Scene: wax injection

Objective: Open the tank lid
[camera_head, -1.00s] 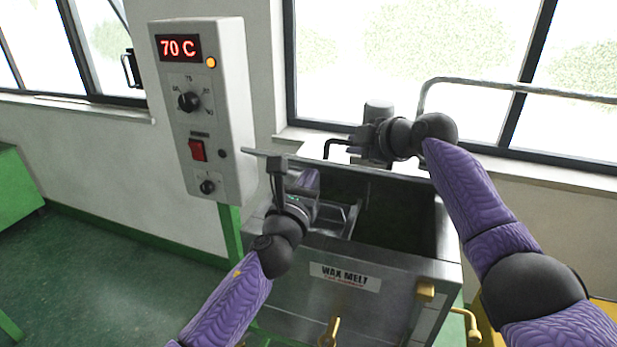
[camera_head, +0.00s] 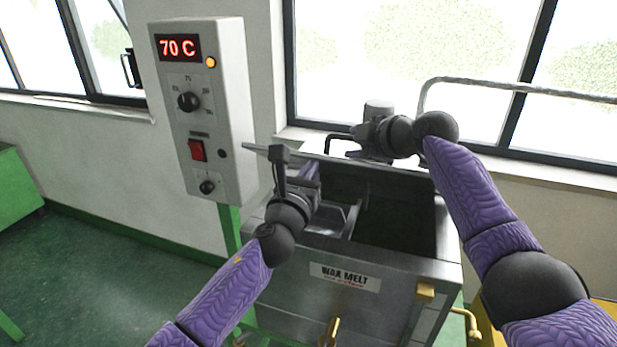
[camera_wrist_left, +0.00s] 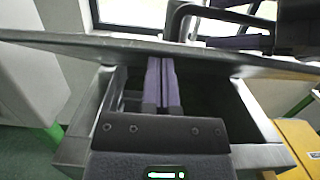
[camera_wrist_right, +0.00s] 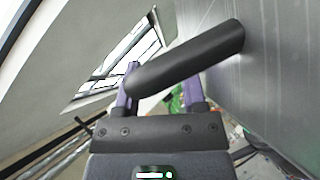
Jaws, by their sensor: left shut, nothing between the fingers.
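The grey metal wax melt tank (camera_head: 400,265) stands at centre with its top open and its inside dark. Its lid (camera_head: 335,163) is raised and tilted at the back, seen nearly edge-on in the head view; its edge crosses the left wrist view (camera_wrist_left: 200,58). My left gripper (camera_head: 312,168) is above the opening, its fingers (camera_wrist_left: 163,62) together, close to the lid's underside. Whether they touch it is unclear. My right gripper (camera_head: 358,143) is behind the lid. Its fingers (camera_wrist_right: 162,88) are apart, with the lid's black handle bar (camera_wrist_right: 190,58) crossing them.
A control box (camera_head: 205,110) reading 70 C stands left of the tank. Brass-coloured valves (camera_head: 332,330) stick out at the tank's front. A metal rail (camera_head: 520,88) runs behind at the right, before the windows. Green floor is free at left.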

